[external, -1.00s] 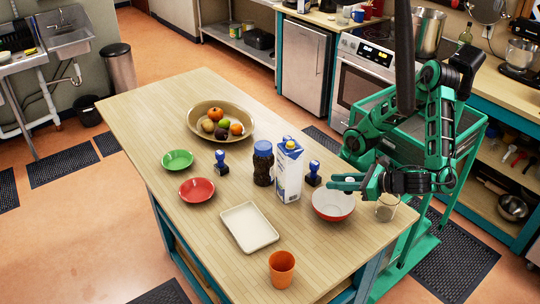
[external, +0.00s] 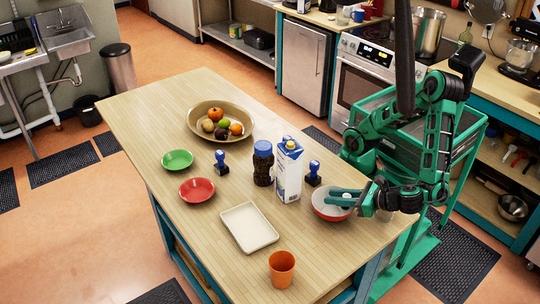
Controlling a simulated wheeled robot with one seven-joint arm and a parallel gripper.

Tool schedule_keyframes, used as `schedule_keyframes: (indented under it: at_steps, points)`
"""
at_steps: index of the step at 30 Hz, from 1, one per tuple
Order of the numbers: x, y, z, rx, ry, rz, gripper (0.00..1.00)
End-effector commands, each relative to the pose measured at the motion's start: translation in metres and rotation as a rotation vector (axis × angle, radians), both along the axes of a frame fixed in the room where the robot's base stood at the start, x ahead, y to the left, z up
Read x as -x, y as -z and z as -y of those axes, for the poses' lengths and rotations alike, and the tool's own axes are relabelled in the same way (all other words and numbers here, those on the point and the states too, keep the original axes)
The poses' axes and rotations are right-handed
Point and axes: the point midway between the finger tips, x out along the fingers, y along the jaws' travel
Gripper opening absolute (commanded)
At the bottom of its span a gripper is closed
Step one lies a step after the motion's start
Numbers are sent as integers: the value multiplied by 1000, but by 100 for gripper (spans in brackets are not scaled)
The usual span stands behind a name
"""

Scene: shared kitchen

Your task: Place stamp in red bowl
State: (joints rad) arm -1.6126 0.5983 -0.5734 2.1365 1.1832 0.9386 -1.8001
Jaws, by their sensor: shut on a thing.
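A blue and black stamp (external: 220,162) stands upright on the table behind the red dish. A second stamp (external: 313,173) stands to the right of the milk carton. A bowl (external: 331,212), red outside and white inside, sits near the table's right edge. A shallow red dish (external: 197,190) lies on the left, in front of a green one. My gripper (external: 338,197) reaches in from the right at the bowl, fingers pointing left. It is shut on the bowl at its rim as far as I can tell; the fingers hide the contact. Both stamps are apart from it.
The milk carton (external: 289,172) and a dark jar (external: 263,163) stand left of the second stamp. A cream tray (external: 235,236), an orange cup (external: 281,270), a green dish (external: 177,160) and a fruit bowl (external: 202,135) are also on the table. The table's far left is clear.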

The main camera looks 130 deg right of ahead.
Motion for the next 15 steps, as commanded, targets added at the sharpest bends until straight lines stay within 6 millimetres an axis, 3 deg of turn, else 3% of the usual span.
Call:
schedule_keyframes:
  at_steps: [15]
  points:
    - [1, 14, -1, 1, -2, -3, 0]
